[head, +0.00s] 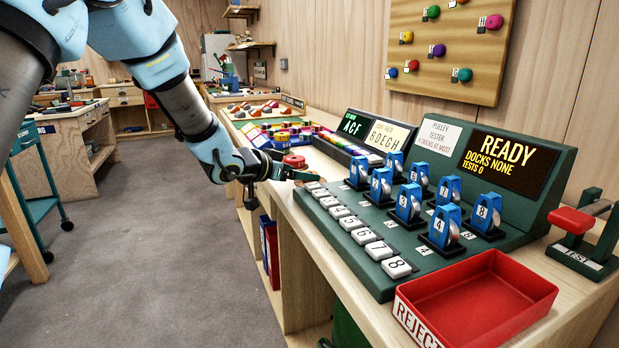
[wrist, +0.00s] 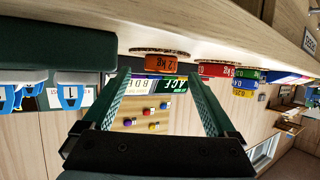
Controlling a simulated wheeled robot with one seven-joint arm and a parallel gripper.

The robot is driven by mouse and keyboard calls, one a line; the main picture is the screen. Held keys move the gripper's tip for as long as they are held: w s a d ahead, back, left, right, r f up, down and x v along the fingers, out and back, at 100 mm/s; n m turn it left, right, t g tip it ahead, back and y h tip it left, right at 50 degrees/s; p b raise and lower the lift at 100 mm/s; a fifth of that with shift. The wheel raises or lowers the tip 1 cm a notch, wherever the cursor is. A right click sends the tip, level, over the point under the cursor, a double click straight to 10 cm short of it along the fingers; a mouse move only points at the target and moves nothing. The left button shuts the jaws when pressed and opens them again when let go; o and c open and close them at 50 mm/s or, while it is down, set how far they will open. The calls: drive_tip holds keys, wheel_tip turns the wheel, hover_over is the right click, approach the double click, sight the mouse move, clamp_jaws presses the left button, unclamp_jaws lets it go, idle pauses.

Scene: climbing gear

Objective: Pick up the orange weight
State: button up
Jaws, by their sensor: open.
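The orange weight (wrist: 161,63), with a dark kg marking, shows upside down in the wrist view. It sits on a round speckled cork-like pad (wrist: 160,51) on the bench. My gripper (wrist: 158,77) is open and empty, one finger on each side of the weight in the picture. The weight appears beyond the fingertips, with no contact visible. In the head view my gripper (head: 280,170) is low over the bench's left edge, beside the pulley tester. I cannot make out the orange weight clearly there; the gripper partly covers that spot.
Red (wrist: 216,71), yellow (wrist: 243,85) and other coloured weights are right of the orange one in the wrist view. The green pulley tester (head: 375,270) with blue pulleys stands close by. A red reject tray (head: 480,295) is at the front.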

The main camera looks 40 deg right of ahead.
drive_tip(key=shift+x, duration=1.6)
drive_tip(key=shift+a, duration=0.1)
drive_tip(key=shift+c, duration=0.2)
clamp_jaws()
